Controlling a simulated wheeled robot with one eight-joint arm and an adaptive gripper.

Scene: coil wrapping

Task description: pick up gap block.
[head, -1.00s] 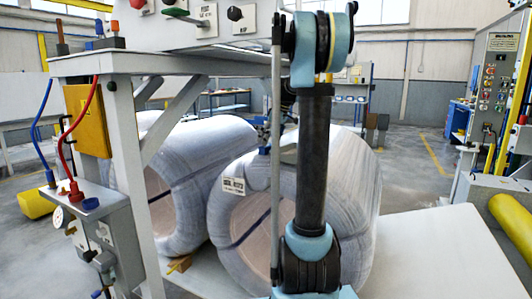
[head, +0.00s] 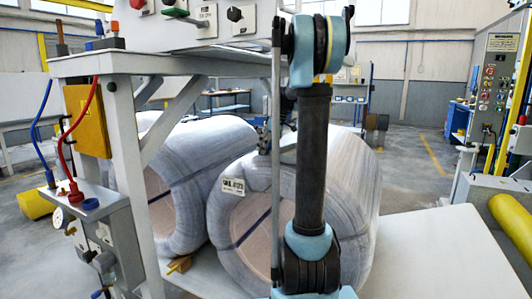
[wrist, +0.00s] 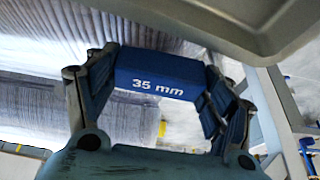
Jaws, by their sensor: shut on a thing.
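The gap block (wrist: 150,62) is a blue block marked "35 mm" in white, seen in the wrist view. My gripper (wrist: 160,76) is shut on it, with one finger at each end of the block. The block is held up off any surface, with a grey wrapped coil (wrist: 40,95) behind it. In the head view my arm stands in front of the right coil (head: 348,200) and hides most of the gripper. I cannot make out the block there.
The left coil (head: 172,190) lies beside the right one on a pale platform (head: 440,250). A grey frame (head: 130,180) with a control panel stands at left. A small yellow piece (head: 178,264) lies between the coils' bases. A grey machine part (wrist: 255,25) overhangs close in the wrist view.

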